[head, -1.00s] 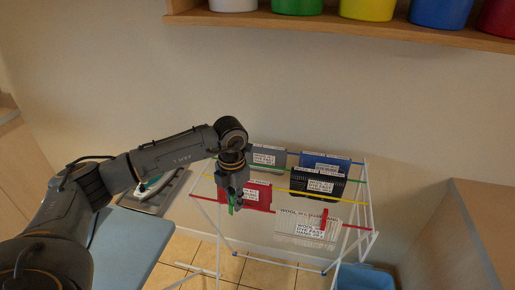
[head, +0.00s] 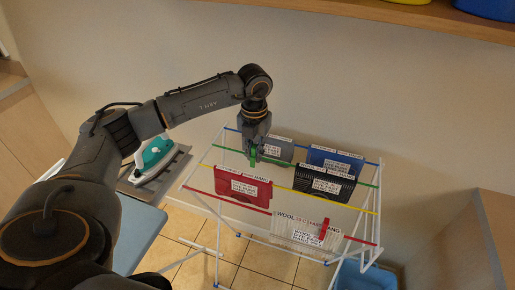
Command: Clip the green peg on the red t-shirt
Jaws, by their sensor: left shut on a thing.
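The red t-shirt (head: 242,189) hangs folded over a bar of the drying rack, with a white label on its front. My left gripper (head: 253,153) points down above and behind the red t-shirt, in front of the grey garment (head: 281,150). It is shut on the green peg (head: 252,158), which shows just under the fingers. The peg appears apart from the red t-shirt. My right gripper is not in view.
The white drying rack (head: 201,160) has coloured bars. Blue (head: 338,158), black (head: 318,182) and white (head: 290,232) garments hang on it; a red peg (head: 324,228) is on the white one. An iron (head: 153,156) stands on the ironing board's end at left. A blue bin (head: 365,275) is at bottom right.

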